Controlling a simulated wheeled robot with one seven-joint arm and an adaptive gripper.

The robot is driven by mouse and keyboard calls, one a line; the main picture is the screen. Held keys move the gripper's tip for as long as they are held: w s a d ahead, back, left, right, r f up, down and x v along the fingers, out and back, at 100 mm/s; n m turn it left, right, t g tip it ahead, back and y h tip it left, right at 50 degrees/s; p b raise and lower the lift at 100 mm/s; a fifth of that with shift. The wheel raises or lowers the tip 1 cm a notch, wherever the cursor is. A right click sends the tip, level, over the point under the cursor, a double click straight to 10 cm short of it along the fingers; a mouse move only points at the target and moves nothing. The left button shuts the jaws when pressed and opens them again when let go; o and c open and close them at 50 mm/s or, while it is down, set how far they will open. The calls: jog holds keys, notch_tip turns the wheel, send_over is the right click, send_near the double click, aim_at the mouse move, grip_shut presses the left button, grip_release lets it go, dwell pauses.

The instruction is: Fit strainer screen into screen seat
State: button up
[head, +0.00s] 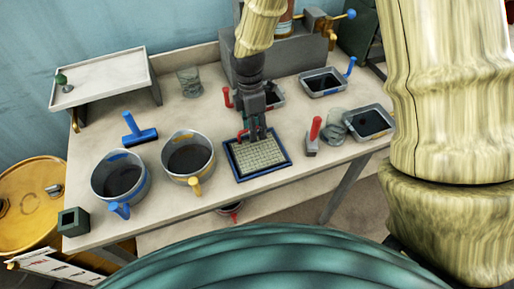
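A square pale mesh, the strainer screen (264,157), lies flat inside a dark blue frame (268,176) near the table's front edge. I cannot tell whether this blue frame belongs to the screen or is the screen seat. My gripper (256,138) points down over the mesh's back part, and its fingertips are at or just above it. The fingers are small and dark, so their gap and any grip are unclear. A small red piece (243,134) shows beside the fingers. The gripper hides part of the frame's back edge.
Two dark-filled pots, one with a blue handle (121,179) and one with a yellow handle (189,160), stand left. A red-handled tool (313,136), a glass jar (335,124) and dark-filled trays (370,122) (322,82) stand right. A blue-handled tool (140,133) lies back left.

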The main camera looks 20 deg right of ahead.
jog(key=shift+c, duration=0.4)
grip_shut()
